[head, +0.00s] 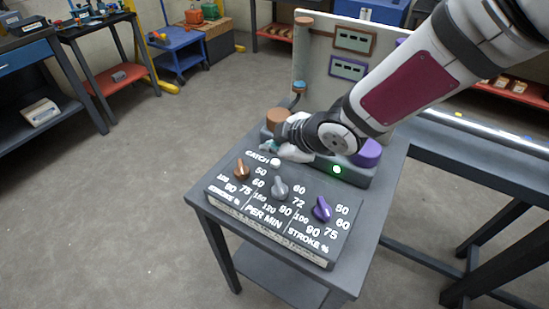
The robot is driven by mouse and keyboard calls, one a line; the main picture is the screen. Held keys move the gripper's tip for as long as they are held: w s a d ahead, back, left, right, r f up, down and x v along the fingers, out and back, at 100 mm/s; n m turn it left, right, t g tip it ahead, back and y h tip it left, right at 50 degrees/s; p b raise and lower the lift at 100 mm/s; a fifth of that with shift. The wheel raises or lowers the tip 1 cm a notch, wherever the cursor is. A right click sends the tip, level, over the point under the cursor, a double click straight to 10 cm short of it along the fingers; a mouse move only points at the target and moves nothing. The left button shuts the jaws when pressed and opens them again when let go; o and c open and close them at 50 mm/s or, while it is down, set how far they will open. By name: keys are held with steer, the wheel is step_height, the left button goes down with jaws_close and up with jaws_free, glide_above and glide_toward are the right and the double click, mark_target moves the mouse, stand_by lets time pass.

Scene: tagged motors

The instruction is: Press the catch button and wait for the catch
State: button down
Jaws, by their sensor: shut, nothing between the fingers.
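The control box (230,200) lies on a small grey table, its sloped dark panel facing up. The white catch button (275,162) is beside the word CATCH at the panel's top edge. My gripper (270,147) is shut and empty, its tip just above and behind the button; I cannot tell if they touch. Below on the panel are an orange knob (242,170), a grey knob (280,188) and a purple knob (322,209). Behind the panel, a grey unit carries an orange cap (278,117), a purple cap (367,153) and a lit green lamp (337,169).
A white upright board (313,60) with orange and purple framed plates stands behind the unit. The grey table (385,200) has a bare strip at its right. A bench with a bright strip (480,130) stands right. Open floor (140,190) lies left.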

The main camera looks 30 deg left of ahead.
mark_target(274, 164)
steer(key=shift+r+p, duration=2.35)
steer(key=shift+p, duration=0.2)
steer(key=shift+d, duration=0.1)
steer(key=d+r+m+t+h, duration=0.2)
steer(key=d+r+m+h, duration=0.35)
steer(key=d, duration=0.95)
steer(key=d+r+m+t+h, duration=0.2)
steer(key=d+r+m, duration=0.5)
steer(key=d, duration=0.8)
steer(key=s+d+r+m+g, duration=0.1)
steer(key=s+d+m, duration=0.4)
steer(key=s, duration=0.5)
steer(key=s+d+r+m+g, duration=0.1)
steer(key=s+d+r+m, duration=0.2)
steer(key=s, duration=0.7)
steer(key=d+m+h, duration=0.1)
steer(key=d+m, duration=0.1)
steer(key=d, duration=0.1)
steer(key=shift+d+r+g, duration=0.35)
steer(key=shift+r+g, duration=0.05)
